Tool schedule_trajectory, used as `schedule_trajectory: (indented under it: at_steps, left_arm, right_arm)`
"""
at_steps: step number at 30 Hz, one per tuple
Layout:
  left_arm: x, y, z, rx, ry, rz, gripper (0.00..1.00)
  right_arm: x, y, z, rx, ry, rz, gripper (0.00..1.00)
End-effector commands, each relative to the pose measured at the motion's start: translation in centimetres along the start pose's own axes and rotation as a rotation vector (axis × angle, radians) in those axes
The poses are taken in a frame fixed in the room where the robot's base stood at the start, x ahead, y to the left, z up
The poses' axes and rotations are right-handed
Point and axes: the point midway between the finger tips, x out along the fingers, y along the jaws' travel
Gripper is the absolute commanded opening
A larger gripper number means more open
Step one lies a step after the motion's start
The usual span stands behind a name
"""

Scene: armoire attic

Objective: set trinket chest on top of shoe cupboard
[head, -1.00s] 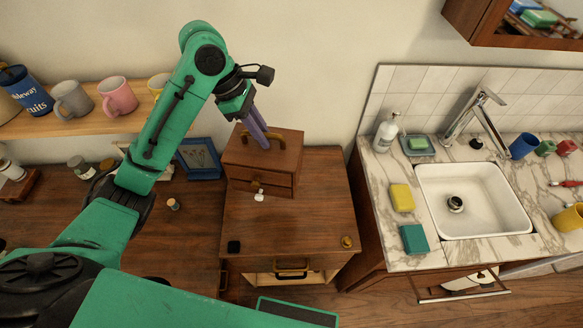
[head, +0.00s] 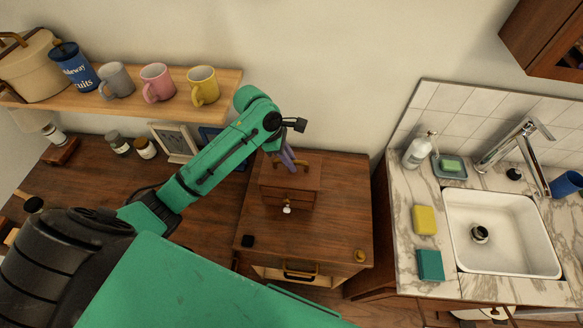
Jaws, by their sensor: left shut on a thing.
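The trinket chest (head: 290,198) is a small brown wooden box with drawers and a pale knob at its front. It stands upright on the back left part of the shoe cupboard's brown wooden top (head: 340,205). My left gripper (head: 288,160) reaches down from above with its purple fingers at the chest's top. It is shut on the chest, by the handle on top; the handle is mostly hidden by the fingers. My right gripper is not in view.
A black item (head: 247,241) and a brass-coloured item (head: 360,255) sit at the cupboard top's front corners. A marble sink counter (head: 405,270) stands to the right. A shelf with mugs (head: 140,98) hangs at the upper left.

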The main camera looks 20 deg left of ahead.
Motion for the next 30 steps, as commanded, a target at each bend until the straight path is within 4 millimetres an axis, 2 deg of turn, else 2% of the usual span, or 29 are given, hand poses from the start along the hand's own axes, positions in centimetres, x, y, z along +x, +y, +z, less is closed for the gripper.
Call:
schedule_trajectory:
  at_steps: [9,17,18,20,30]
  left_arm:
    - [4.0,0.1,-1.6,0.002,-0.002,0.002,0.00]
    - [4.2,0.1,-1.6,0.002,-0.003,0.003,0.00]
    - [4.3,0.0,-1.7,0.001,-0.001,0.000,0.25]
    - [4.3,0.0,-1.7,0.001,-0.001,0.000,0.47]
    - [4.1,0.0,-1.7,0.002,-0.001,0.001,0.47]
  right_arm:
    - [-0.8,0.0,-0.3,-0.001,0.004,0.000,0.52]
    - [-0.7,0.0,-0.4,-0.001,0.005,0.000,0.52]
    - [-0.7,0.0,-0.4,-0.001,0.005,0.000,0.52]
    - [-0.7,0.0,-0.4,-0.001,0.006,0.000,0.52]
    - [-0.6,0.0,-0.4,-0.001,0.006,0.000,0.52]
